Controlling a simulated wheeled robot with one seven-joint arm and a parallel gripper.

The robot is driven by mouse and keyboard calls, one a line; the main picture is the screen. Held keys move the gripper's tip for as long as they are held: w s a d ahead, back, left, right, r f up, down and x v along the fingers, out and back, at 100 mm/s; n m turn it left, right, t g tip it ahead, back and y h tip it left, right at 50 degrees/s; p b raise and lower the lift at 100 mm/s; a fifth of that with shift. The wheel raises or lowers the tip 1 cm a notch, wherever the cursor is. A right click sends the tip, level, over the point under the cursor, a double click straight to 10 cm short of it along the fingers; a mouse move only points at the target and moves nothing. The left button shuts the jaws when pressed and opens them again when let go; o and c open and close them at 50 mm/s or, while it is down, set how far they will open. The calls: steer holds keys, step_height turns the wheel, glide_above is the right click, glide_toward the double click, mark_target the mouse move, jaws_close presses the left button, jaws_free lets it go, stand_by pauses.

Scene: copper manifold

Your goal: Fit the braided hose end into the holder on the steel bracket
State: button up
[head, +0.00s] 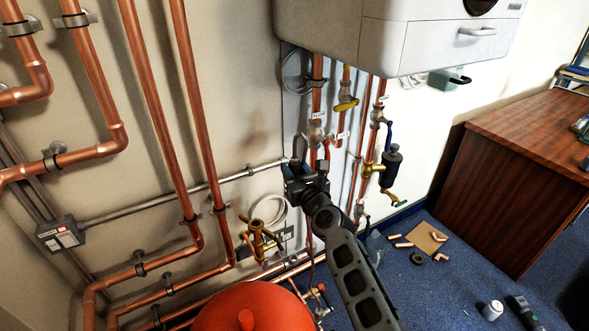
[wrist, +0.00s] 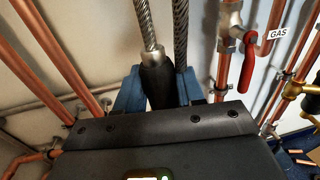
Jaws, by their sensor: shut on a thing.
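In the wrist view, my gripper (wrist: 158,88) has its blue fingers on both sides of a dark sleeve below a silvery ferrule. This is the end of a braided hose (wrist: 147,25), which runs upward from the jaws. A second braided length (wrist: 181,35) runs beside it and passes down behind the right finger. In the head view, my gripper (head: 300,172) is by the wall below the white boiler, and the hose end is too small to make out there. I cannot make out the steel bracket or its holder in either view.
Copper pipes (wrist: 228,70) and a red-handled valve (wrist: 247,62) stand close to the right of my gripper. A yellow-handled valve (head: 346,104) and a dark blue filter (head: 391,165) are nearby. A red vessel (head: 250,308) stands below. Loose fittings lie on the blue floor.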

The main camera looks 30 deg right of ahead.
steer(key=shift+f, duration=0.1)
steer(key=shift+w+b, duration=0.2)
steer(key=shift+b, duration=0.1)
steer(key=w+d+b, duration=0.2)
steer(key=w+b, duration=0.2)
steer(key=w, duration=0.1)
step_height(320, 180, down, 36)
steer(key=b, duration=3.3)
steer(key=shift+s+d, duration=0.15)
steer(key=shift+s, duration=0.2)
steer(key=shift+f+b, duration=0.9)
steer(key=shift+f, duration=0.45)
steer(key=shift+f, duration=0.8)
